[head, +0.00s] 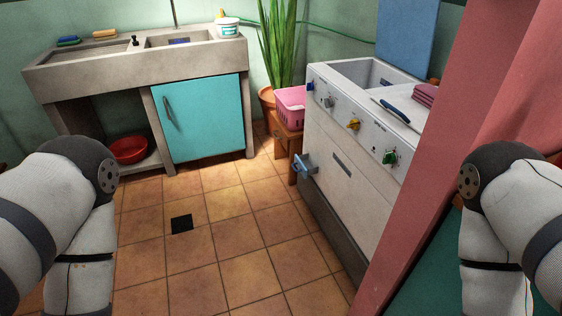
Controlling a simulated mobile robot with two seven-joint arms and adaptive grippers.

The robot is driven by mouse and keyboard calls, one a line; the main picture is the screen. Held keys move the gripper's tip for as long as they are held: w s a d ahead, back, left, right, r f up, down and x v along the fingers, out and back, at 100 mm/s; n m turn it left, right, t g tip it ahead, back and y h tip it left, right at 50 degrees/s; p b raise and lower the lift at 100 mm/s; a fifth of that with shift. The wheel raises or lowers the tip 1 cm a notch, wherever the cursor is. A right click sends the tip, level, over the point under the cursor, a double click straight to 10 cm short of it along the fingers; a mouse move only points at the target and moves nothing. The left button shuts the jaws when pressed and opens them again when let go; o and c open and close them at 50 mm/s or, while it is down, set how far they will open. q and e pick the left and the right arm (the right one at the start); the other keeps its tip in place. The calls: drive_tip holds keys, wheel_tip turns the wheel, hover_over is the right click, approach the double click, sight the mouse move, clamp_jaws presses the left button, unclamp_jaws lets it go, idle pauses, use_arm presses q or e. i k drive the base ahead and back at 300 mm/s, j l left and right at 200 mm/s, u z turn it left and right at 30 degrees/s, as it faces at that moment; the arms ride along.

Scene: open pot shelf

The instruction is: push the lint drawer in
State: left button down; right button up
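A white washing machine (350,185) stands right of the middle, its panelled front facing left and toward me. A small blue part (304,165) sticks out from the lower left of that front and looks like the lint drawer, pulled out. How far out it stands is hard to tell at this size. A dark slot (342,162) lies to its right on the same front. My two arms show at the left and right edges, well apart from the machine. Neither gripper is in view.
A pink curtain or panel (440,150) covers the machine's right side. A pink basket (290,105) sits on a wooden stool (284,133) beside the machine. A concrete sink (100,70) with a turquoise door (205,118) stands at the back left. The tiled floor (240,235) in front is clear.

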sight(302, 163)
drive_tip(key=i+j+z, duration=0.15)
drive_tip(key=i+j, duration=0.45)
drive_tip(key=i+j+z, duration=0.2)
drive_tip(key=i+j, duration=0.35)
drive_tip(key=i+z, duration=0.15)
drive_tip(key=i, duration=0.7)
